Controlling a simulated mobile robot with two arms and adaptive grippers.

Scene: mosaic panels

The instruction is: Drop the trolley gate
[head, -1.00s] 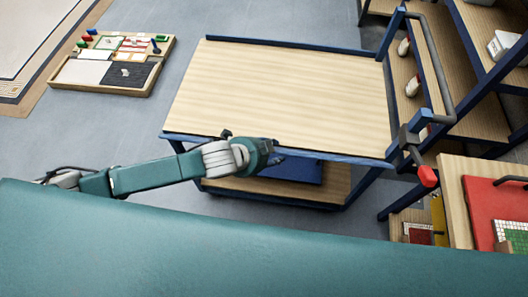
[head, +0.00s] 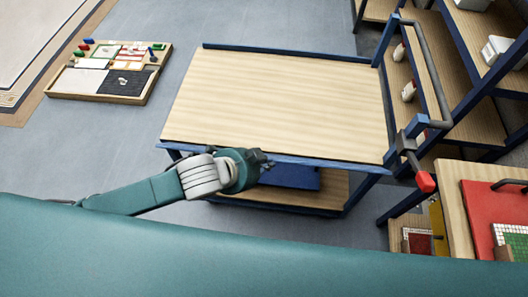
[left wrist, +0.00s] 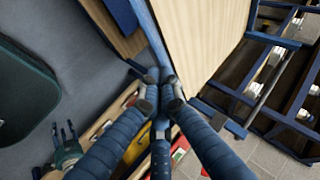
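The trolley (head: 285,95) has a pale wooden top with a raised blue rail along its far edge. A blue bar (head: 325,161) runs along its near edge; I cannot tell whether this is the gate. My left gripper (head: 266,164) is at the middle of this near edge. In the left wrist view its fingers (left wrist: 161,95) are drawn together at the end of the visible blue edge (left wrist: 150,35); contact is unclear. A red-tipped lever (head: 426,182) sits at the trolley's near right corner. My right gripper (left wrist: 63,132) shows only in the left wrist view, fingers apart and empty.
A blue item (head: 290,178) lies on the trolley's lower shelf. A grey push handle (head: 432,70) rises at its right end, close to shelving (head: 475,120). A wooden tray (head: 112,70) lies on the floor left.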

